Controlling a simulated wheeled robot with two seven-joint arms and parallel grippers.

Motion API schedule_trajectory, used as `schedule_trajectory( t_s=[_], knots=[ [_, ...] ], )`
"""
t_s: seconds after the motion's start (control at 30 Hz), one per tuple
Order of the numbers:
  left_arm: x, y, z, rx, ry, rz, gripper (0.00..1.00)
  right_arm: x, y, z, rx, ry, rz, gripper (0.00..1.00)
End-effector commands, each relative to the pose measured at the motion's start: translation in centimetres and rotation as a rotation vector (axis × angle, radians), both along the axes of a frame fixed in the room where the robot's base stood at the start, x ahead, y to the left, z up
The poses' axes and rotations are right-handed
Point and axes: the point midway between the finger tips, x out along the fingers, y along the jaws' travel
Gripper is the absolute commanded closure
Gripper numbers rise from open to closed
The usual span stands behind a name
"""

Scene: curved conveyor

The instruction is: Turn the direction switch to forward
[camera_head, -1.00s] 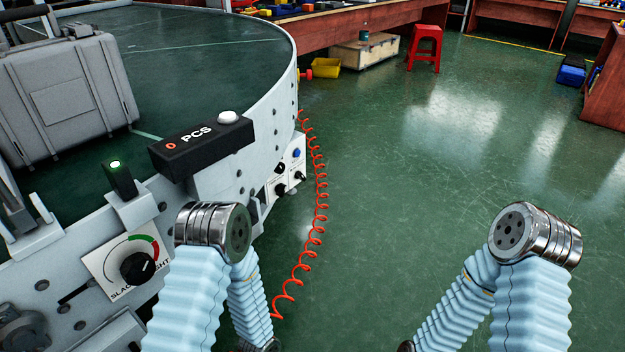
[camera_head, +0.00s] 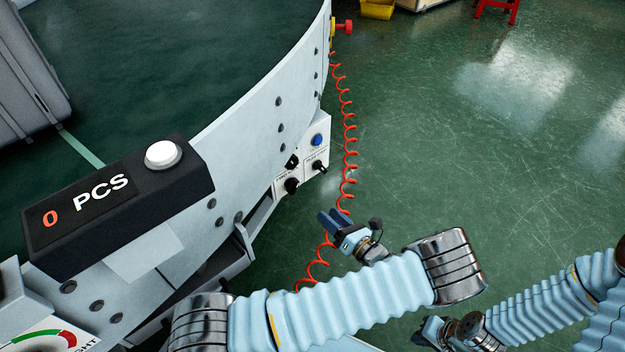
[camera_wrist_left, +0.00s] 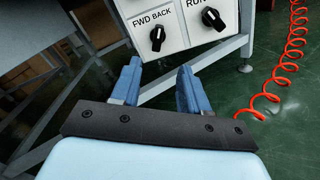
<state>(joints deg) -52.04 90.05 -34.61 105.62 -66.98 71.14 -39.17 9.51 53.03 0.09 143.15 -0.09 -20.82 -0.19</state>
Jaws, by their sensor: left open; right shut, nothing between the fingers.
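The direction switch, a black knob labelled FWD BACK (camera_wrist_left: 157,39), is on a white panel (camera_head: 304,160) on the conveyor's side. It shows in the head view as the lower left knob (camera_head: 291,185). I cannot tell clearly which way it points. My left gripper (camera_head: 327,217) is open and empty, below and to the right of the panel in the head view. In the left wrist view its blue fingers (camera_wrist_left: 158,67) point toward the switch, just below it, apart from it. My right gripper (camera_head: 422,335) is shut and empty at the lower middle, partly hidden by its arm.
A second knob labelled RUN (camera_wrist_left: 212,18) is right of the switch. A blue button (camera_head: 317,140) is above it. A coiled red hose (camera_head: 348,130) hangs close beside the panel. A black PCS counter box (camera_head: 115,205) is on the conveyor rim.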

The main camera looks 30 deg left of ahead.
Motion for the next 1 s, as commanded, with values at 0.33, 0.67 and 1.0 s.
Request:
schedule_trajectory(
  t_s=[0.33,0.67,1.0],
  knots=[
    [2.5,6.6,0.0,-0.002,0.002,0.007,0.55,0.0,0.1,0.2,0.001,0.000,0.001,1.00],
    [4.7,11.7,-0.1,-0.005,0.001,0.005,0.55,0.0,0.1,0.3,0.001,0.001,0.002,1.00],
    [5.0,12.4,-0.1,-0.004,0.001,0.005,0.55,0.0,0.1,0.3,0.001,0.001,0.002,1.00]
  ],
)
